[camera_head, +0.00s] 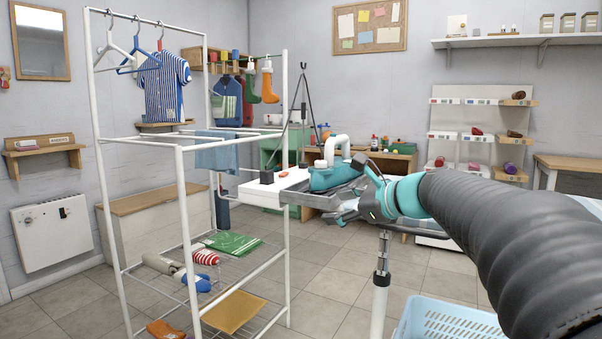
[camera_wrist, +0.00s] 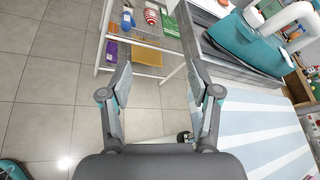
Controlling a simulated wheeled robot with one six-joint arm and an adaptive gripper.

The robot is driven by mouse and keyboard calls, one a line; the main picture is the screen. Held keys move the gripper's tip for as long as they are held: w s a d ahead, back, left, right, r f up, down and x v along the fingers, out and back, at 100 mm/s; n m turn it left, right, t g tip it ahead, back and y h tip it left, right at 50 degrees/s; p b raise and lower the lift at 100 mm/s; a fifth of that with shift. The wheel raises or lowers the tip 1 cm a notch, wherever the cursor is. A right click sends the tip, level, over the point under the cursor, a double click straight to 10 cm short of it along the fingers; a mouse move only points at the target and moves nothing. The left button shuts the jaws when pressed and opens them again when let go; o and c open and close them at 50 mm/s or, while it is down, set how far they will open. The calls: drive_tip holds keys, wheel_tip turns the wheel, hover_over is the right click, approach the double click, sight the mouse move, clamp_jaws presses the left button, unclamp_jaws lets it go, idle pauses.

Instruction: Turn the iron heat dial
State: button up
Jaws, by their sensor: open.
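The iron (camera_head: 326,178) is teal with a white handle and rests at the end of the ironing board (camera_head: 262,190). In the wrist view, the iron (camera_wrist: 243,45) is at the upper right, on a grey rest beside the striped cover of the ironing board (camera_wrist: 262,125). In the head view, my arm hides part of the board, and the fingers are hard to tell apart.
A white drying rack (camera_head: 183,200) with folded cloths stands left of the board. A light blue basket (camera_head: 440,322) is on the floor below my arm.

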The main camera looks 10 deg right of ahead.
sight(325, 163)
drive_tip(key=w+d+r+m+t, duration=0.1)
drive_tip(key=w+d+m, duration=0.1)
drive_tip(key=w, duration=0.1)
drive_tip(key=w+d+r+m+t, duration=0.1)
drive_tip(key=w+d+r+m, duration=0.1)
drive_tip(key=w+d+m, duration=0.1)
drive_tip(key=w+d+r+m+t+b, duration=0.1)
drive_tip(key=w+d+r+m+t, duration=0.1)
drive_tip(key=w+d, duration=0.1)
drive_tip(key=shift+y, duration=0.3)
drive_tip(key=shift+w+m, duration=0.25)
drive_tip(key=shift+m, duration=0.05)
drive_tip(key=p+x, duration=0.1)
drive_tip(key=x, duration=1.2)
drive_tip(key=shift+a+r, duration=0.1)
drive_tip(key=c, duration=1.2)
